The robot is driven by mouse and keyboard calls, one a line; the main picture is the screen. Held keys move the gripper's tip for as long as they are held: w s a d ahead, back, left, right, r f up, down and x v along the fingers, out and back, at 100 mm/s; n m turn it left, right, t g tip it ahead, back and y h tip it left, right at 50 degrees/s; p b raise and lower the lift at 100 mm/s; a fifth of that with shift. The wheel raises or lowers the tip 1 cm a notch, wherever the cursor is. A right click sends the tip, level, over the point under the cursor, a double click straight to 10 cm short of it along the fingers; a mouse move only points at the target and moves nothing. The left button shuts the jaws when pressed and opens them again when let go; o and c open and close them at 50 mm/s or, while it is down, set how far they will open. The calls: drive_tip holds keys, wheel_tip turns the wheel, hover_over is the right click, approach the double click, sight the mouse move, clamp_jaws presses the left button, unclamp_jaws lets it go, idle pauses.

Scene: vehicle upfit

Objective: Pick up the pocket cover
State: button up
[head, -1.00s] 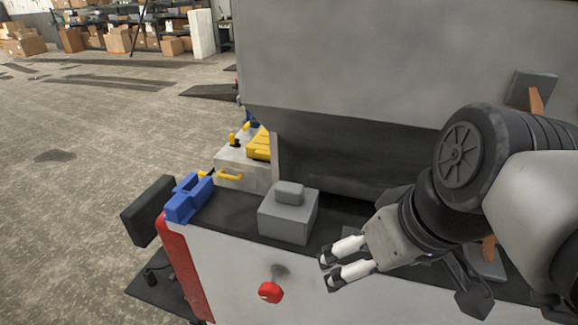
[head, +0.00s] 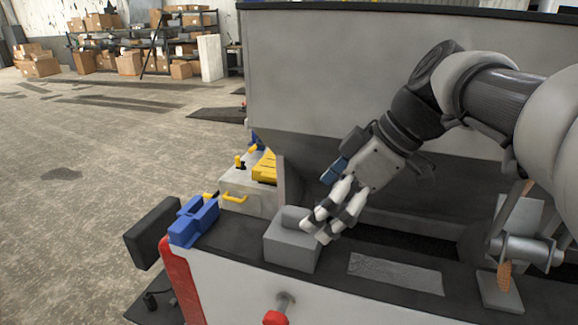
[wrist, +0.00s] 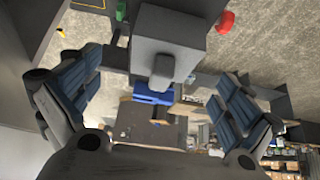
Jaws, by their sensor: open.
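The pocket cover (head: 290,250) appears to be the grey block with a smaller raised grip on top, sitting upright on the dark ledge of the vehicle body. My gripper (head: 313,232) is just at its upper right side in the head view, pointing down and left, and its fingers overlap part of the grip. In the wrist view the cover (wrist: 165,35) lies ahead, with its grip (wrist: 161,72) between the two widely spread blue-padded fingers of my gripper (wrist: 160,68). The gripper is open and holds nothing. I cannot tell whether a finger touches the cover.
A blue block-shaped object (head: 193,221) sits on the ledge to the left. A flat textured grey plate (head: 395,273) lies to the right, with a bracket and orange-handled part (head: 503,282) beyond. A tall grey panel (head: 350,85) rises behind. A red knob (head: 275,318) protrudes in front.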

sight(296, 234)
drive_tip(key=x, duration=0.8)
drive_tip(key=shift+s+a+f, duration=0.1)
drive_tip(key=shift+s+f, duration=0.15)
drive_tip(key=shift+s, duration=0.15)
drive_tip(key=shift+w+a+f, duration=0.2)
drive_tip(key=shift+a+f, duration=0.05)
drive_tip(key=shift+f, duration=0.1)
drive_tip(key=c, duration=1.2)
drive_tip(key=shift+o, duration=0.2)
drive_tip(key=shift+r, duration=0.15)
